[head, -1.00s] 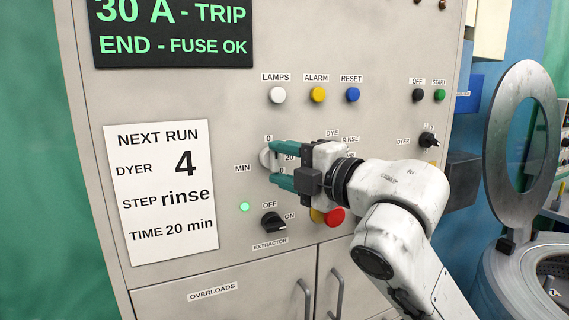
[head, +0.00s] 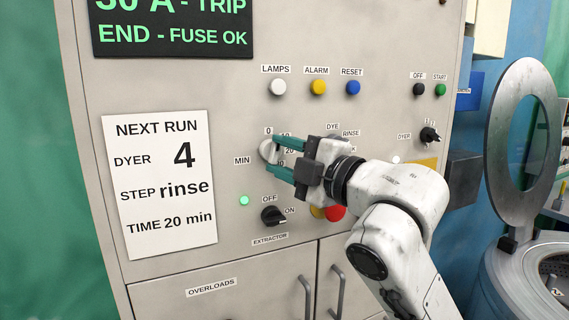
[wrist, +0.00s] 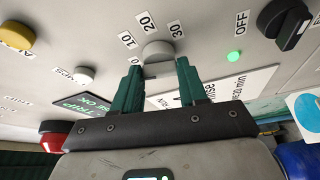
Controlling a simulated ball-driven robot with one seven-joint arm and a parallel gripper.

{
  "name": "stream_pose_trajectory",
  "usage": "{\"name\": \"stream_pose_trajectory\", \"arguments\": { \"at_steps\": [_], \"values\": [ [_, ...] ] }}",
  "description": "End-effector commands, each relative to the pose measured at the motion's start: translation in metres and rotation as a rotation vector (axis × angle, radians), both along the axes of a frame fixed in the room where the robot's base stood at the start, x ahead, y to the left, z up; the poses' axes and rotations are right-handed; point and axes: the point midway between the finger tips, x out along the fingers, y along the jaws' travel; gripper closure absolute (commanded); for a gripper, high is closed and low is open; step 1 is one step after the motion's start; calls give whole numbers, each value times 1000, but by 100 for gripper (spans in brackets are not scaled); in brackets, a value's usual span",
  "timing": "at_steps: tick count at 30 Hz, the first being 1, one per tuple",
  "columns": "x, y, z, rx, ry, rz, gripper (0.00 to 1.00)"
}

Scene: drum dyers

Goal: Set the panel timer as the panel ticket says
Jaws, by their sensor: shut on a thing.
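The panel ticket (head: 162,185) is a white sheet at the left of the panel in the head view. It reads NEXT RUN, dyer 4, step rinse, time 20 min. The timer knob (head: 266,151) is a pale round knob marked MIN, with a scale of 0, 10, 20, 30 around it; it also shows in the wrist view (wrist: 158,50). My gripper (head: 273,154) has its green fingers on either side of the knob, shut on it. In the wrist view the fingertips (wrist: 159,64) flank the knob. Where the knob points is not clear.
A black extractor switch (head: 273,216) and a lit green lamp (head: 244,200) sit just below the knob. A red button (head: 335,213) is partly behind my gripper. White, yellow and blue (head: 353,88) buttons line up above. A dyer selector (head: 430,135) is at right.

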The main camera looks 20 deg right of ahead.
Motion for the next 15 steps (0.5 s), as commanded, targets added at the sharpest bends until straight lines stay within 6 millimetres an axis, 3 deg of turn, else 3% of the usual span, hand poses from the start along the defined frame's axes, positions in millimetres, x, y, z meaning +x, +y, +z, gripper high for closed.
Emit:
{"name": "stream_pose_trajectory", "arguments": {
  "at_steps": [1, 15],
  "values": [
    [1, 2, -7, 43, 4, 3, 88],
    [1, 5, -9, 489, 9, 1, 88]
  ]
}}
